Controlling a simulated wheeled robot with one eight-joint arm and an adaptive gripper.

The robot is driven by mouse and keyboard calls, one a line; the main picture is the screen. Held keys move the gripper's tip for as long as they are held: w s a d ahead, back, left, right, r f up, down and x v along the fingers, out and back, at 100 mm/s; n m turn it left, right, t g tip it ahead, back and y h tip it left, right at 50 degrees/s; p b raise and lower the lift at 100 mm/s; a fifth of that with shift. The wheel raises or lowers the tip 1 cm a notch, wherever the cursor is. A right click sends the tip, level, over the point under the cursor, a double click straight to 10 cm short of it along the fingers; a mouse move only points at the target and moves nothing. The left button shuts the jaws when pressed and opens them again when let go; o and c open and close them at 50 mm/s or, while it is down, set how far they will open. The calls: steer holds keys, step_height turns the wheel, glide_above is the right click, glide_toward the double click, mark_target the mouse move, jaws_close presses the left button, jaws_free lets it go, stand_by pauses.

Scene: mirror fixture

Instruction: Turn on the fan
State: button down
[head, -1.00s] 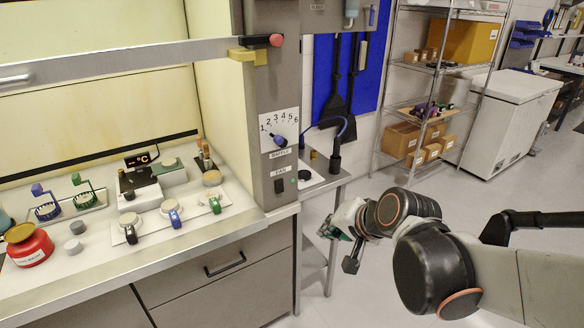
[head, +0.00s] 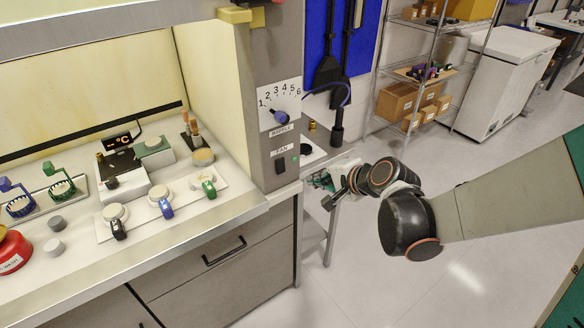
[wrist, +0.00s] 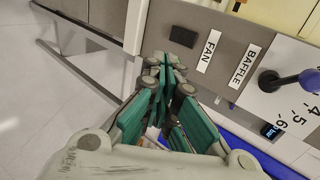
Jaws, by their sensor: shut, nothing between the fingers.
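The fan switch (head: 281,167) is a small black rocker below the FAN label (head: 282,152) on the grey side post of the fume hood. In the wrist view the switch (wrist: 183,36) lies just beyond my fingertips, next to the FAN label (wrist: 209,50). My gripper (head: 322,181) is to the right of the switch in the head view, its green fingers closed together and empty. The wrist view shows the closed green fingers (wrist: 165,75) pointing towards the panel, apart from the switch as far as I can tell.
Above the switch is the BAFFLE dial with a blue knob (head: 280,117). A side shelf with a dark tap (head: 337,130) stands behind my gripper. The hood worktop (head: 235,205) holds several valves and a hotplate. Open floor lies at the right.

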steer(key=b, duration=0.4)
glide_toward(281, 167)
steer(key=shift+w+a+f, duration=0.25)
steer(key=shift+w+f, duration=0.6)
steer(key=shift+f, duration=0.15)
steer(key=shift+w+a+f, duration=0.2)
steer(key=shift+w+f, duration=0.65)
steer(key=shift+f, duration=0.15)
steer(key=shift+w+a+f, duration=0.25)
steer(key=shift+w+f, duration=0.55)
steer(key=shift+f, duration=0.2)
steer(key=shift+w+a+f+b, duration=0.25)
steer(key=shift+w+f+b, duration=0.1)
steer(key=shift+b, duration=0.15)
steer(key=shift+r, duration=0.3)
